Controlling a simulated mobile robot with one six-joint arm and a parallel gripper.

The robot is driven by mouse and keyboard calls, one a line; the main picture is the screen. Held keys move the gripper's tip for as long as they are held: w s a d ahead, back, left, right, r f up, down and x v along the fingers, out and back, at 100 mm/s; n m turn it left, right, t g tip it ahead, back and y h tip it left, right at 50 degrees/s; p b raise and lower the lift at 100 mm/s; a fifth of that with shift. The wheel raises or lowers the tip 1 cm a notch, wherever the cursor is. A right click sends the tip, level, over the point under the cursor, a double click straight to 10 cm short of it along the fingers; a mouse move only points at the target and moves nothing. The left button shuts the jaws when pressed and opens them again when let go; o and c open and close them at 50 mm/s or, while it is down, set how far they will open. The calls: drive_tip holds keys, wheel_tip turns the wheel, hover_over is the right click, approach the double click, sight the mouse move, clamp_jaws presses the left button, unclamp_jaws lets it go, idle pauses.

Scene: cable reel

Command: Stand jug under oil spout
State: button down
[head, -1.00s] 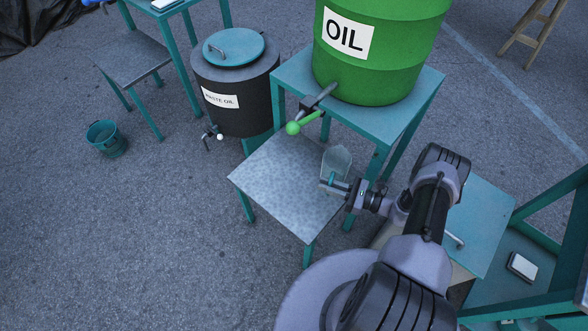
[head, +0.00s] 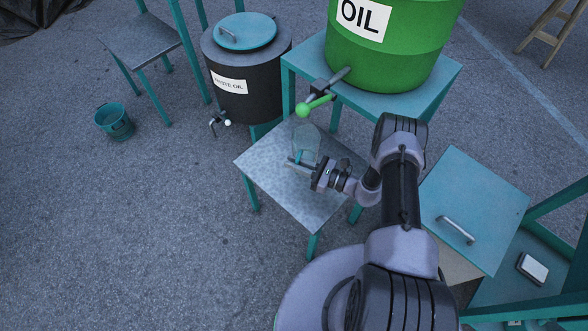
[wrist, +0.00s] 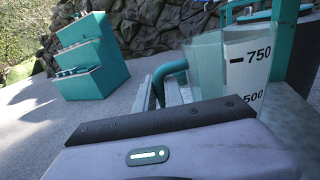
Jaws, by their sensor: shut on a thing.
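The clear jug (head: 305,143) is upright over the small metal-topped table (head: 265,165), below and near the green drum's spout (head: 320,95). In the wrist view the jug (wrist: 205,62) shows a white scale marked 750 and 500 and a teal handle (wrist: 170,72). My gripper (head: 303,164) is shut on the jug's handle, to the front right of the jug. The spout has a green-knobbed lever (head: 304,109). The green oil drum (head: 385,60) stands on a higher teal table (head: 445,72). Whether the jug's base touches the metal top I cannot tell.
A dark waste oil drum (head: 250,95) with its own tap (head: 217,124) stands to the left. A teal bucket (head: 114,121) is on the ground. A teal handled box lid (head: 475,205) lies right of my arm. Open ground lies at left.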

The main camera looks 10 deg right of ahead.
drive_tip(key=f+b, duration=0.1)
drive_tip(key=f, duration=0.1)
drive_tip(key=f+b, duration=0.1)
drive_tip(key=shift+w+f, duration=0.4)
drive_tip(key=c, duration=1.9)
unclamp_jaws()
drive_tip(key=shift+b, duration=0.35)
drive_tip(key=o, duration=0.5)
drive_tip(key=shift+c, duration=0.2)
